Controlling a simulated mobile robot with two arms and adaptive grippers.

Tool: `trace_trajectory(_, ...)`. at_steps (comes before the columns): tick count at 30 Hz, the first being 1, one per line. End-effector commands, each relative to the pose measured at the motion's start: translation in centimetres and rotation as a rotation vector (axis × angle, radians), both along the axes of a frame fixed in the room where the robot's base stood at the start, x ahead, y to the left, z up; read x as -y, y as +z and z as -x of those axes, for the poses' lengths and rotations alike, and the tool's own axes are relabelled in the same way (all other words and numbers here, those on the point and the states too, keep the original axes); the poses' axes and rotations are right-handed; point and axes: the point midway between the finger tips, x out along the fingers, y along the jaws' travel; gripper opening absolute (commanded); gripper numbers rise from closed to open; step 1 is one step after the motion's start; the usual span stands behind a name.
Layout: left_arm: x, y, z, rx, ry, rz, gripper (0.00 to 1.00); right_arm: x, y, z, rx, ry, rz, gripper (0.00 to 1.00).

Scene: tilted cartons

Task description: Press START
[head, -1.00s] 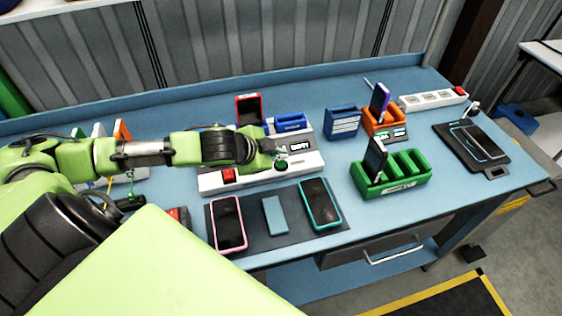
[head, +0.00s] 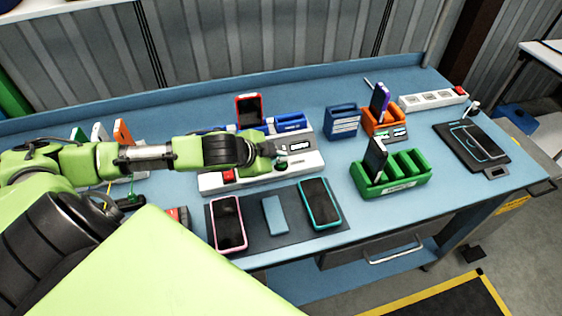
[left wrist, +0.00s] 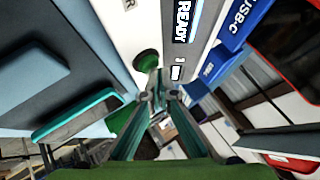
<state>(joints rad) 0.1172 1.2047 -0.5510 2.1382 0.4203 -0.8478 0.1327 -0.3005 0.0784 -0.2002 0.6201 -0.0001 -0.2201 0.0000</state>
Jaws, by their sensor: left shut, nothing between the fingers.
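The white console (head: 215,186) stands in the middle of the bench, with a red button (head: 228,175) and a green button (head: 282,164) on its front. The green button (left wrist: 148,62) also shows in the left wrist view, with a display (left wrist: 182,20) beside it reading READY. No START label is readable. My left gripper (head: 276,157) is shut and empty, close to the green button in the head view. In the wrist view its fingertips (left wrist: 158,96) show just below the button; I cannot tell whether they touch. My right gripper is not in view.
A red-framed phone (head: 249,110) and blue docks (head: 291,122) are at the console's back. Phones lie on a dark mat (head: 257,240) in front. A green rack (head: 405,179) with a phone stands to the right. A charging pad (head: 468,156) lies far right.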

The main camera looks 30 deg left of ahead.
Motion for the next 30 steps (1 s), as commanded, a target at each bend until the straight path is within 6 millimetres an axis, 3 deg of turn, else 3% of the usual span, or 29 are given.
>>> trace_trajectory(17,0.01,-0.81,0.04,-0.002,-0.001,0.0,0.0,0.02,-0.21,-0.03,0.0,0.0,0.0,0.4)
trace_trajectory(30,-0.02,-0.35,0.09,-0.004,0.001,0.0,0.0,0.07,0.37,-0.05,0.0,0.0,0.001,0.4)
